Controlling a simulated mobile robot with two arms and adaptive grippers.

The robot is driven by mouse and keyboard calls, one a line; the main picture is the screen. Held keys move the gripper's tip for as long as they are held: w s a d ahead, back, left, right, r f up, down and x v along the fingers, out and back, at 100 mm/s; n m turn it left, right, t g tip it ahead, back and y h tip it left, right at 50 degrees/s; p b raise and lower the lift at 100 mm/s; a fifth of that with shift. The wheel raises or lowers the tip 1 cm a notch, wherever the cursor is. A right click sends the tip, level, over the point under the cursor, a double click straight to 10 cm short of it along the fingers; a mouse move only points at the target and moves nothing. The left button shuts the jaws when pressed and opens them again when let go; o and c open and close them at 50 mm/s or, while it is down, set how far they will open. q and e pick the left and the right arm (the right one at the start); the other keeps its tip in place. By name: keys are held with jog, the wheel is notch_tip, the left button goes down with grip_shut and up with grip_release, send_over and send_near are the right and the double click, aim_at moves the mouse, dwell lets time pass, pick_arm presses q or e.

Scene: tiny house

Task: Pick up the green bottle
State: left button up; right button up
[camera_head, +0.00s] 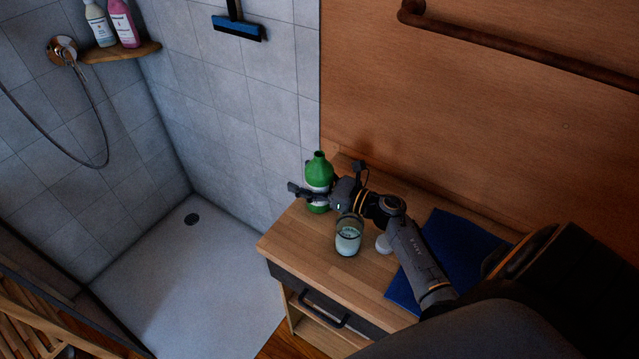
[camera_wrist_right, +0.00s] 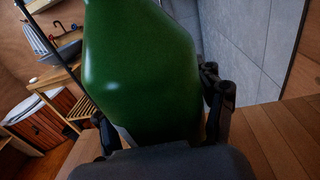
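The green bottle (camera_head: 319,170) stands upright on the wooden cabinet top near the tiled wall, with a pale label partly hidden by my gripper. My right gripper (camera_head: 325,181) is at the bottle with its fingers spread wide, one to each side. In the right wrist view the bottle (camera_wrist_right: 140,70) fills the middle, close to the palm and between the fingers of my right gripper (camera_wrist_right: 160,112). The fingers look open, and I see no clear grip on the bottle. My left gripper is not in view.
A glass jar (camera_head: 348,238) with pale contents stands below my right gripper on the cabinet (camera_head: 300,247). A small white object (camera_head: 384,244) and a dark blue cloth (camera_head: 455,255) lie to its right. The wood panel (camera_head: 450,110) is behind.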

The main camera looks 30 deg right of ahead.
jog(key=c, duration=1.2)
grip_shut()
jog(key=shift+r, duration=0.25)
notch_tip(320, 180, up, 9)
jog(key=shift+r, duration=0.2)
